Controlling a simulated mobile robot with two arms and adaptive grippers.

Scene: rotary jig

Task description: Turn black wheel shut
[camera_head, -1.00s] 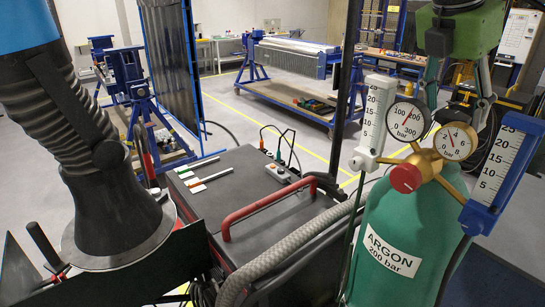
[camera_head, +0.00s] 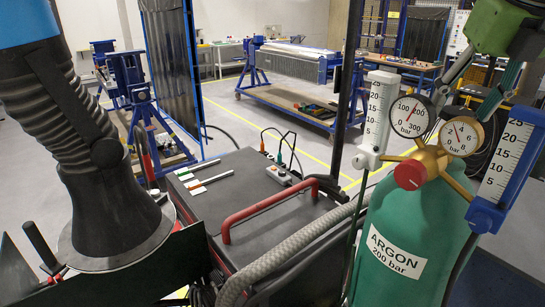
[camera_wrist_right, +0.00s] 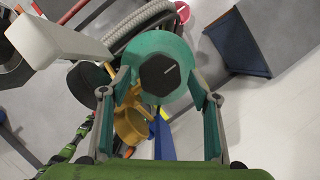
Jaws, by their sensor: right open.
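In the right wrist view, a black wheel (camera_wrist_right: 160,74) with a white line on it shows over the round top of the teal cylinder (camera_wrist_right: 165,45). My right gripper (camera_wrist_right: 168,92) is open, with a finger on either side of the wheel's near side; I cannot tell whether either touches it. In the head view my right gripper (camera_head: 470,98) points down behind the gauges of the green argon cylinder (camera_head: 393,285). My left gripper is not in view.
The brass regulator carries a left gauge (camera_head: 411,116), a right gauge (camera_head: 460,137) and a red knob (camera_head: 409,175). Flowmeters stand left (camera_head: 376,118) and right (camera_head: 505,165), close to my right gripper. A black-topped cabinet (camera_head: 255,185) has a red handle (camera_head: 265,211).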

